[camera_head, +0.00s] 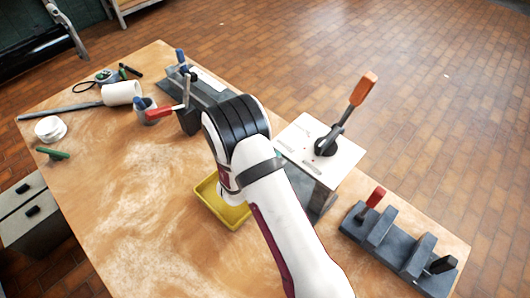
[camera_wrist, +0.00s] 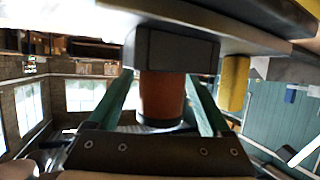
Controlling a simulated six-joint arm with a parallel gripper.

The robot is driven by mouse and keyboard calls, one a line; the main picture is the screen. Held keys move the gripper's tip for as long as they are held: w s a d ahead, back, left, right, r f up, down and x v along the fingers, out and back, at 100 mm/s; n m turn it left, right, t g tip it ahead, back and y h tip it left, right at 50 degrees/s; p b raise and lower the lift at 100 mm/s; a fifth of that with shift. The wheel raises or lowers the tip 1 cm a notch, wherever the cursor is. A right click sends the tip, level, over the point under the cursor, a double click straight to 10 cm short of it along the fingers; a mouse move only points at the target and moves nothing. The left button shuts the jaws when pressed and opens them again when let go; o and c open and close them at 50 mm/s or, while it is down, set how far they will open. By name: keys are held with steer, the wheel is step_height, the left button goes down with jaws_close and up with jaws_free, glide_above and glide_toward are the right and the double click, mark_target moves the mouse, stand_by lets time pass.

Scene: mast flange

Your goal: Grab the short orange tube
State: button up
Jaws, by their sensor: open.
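In the wrist view a short orange-brown tube (camera_wrist: 162,98) stands out from a dark block (camera_wrist: 175,50). My gripper (camera_wrist: 160,86) is open, with one teal finger on each side of the tube. A gap shows between the tube and the left finger; on the right the finger is close, and I cannot tell if it touches. In the head view my arm hides the fingers and the tube.
A yellow tray (camera_head: 222,213) lies partly under my arm. A white-topped box (camera_head: 318,152) with an orange-handled lever (camera_head: 363,89) stands right of it. A grey rack (camera_head: 395,245) is at the lower right. A yellow cylinder (camera_wrist: 234,83) is beside the right finger. The left table front is clear.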

jaws_close()
stand_by(0.4)
steer(key=shift+r, duration=0.1)
